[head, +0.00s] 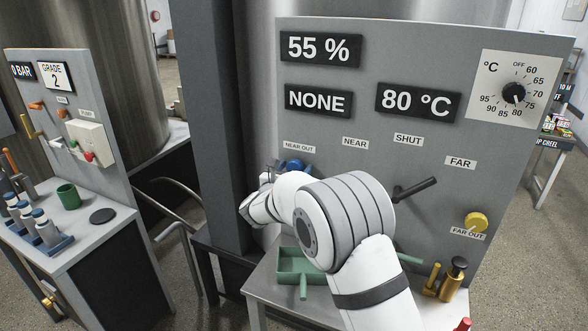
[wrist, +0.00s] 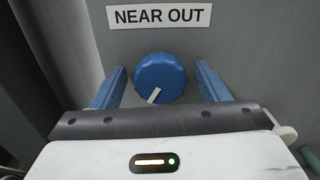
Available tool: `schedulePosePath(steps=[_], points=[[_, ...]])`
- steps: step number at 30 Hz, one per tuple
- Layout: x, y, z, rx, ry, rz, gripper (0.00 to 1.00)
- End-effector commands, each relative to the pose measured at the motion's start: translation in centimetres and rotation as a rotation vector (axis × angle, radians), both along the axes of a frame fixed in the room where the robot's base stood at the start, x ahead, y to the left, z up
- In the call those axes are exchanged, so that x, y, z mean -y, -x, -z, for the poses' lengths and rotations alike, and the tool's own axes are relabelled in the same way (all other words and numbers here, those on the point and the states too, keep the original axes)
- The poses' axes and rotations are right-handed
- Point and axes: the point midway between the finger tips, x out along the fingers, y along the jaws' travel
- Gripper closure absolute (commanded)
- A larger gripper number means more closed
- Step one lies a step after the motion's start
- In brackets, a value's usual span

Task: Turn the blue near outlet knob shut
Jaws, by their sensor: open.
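The blue near outlet knob (wrist: 160,78) is round and ribbed, on the grey panel under a NEAR OUT label (wrist: 160,17). Its white pointer mark points down and slightly left in the wrist view. My gripper (wrist: 160,85) is open, with one blue finger on each side of the knob and a visible gap on both sides. In the head view a small part of the knob (head: 294,164) shows behind my arm, and my gripper (head: 270,178) is partly hidden at the panel.
A black lever (head: 415,188) sticks out right of my arm. A yellow FAR OUT knob (head: 476,222) is further right. Below are a green tray (head: 286,268) and brass weights or fittings (head: 452,278). A dark column (head: 222,120) stands close on the left.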

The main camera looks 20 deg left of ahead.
Motion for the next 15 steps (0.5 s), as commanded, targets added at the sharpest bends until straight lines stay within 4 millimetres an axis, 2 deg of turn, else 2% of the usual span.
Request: schedulePosePath(steps=[3, 15], points=[[-0.01, 0.03, 0.01, 0.0, 0.0, 0.0, 0.32], [-0.05, 0.08, 0.0, 0.0, 0.0, -0.001, 0.65]])
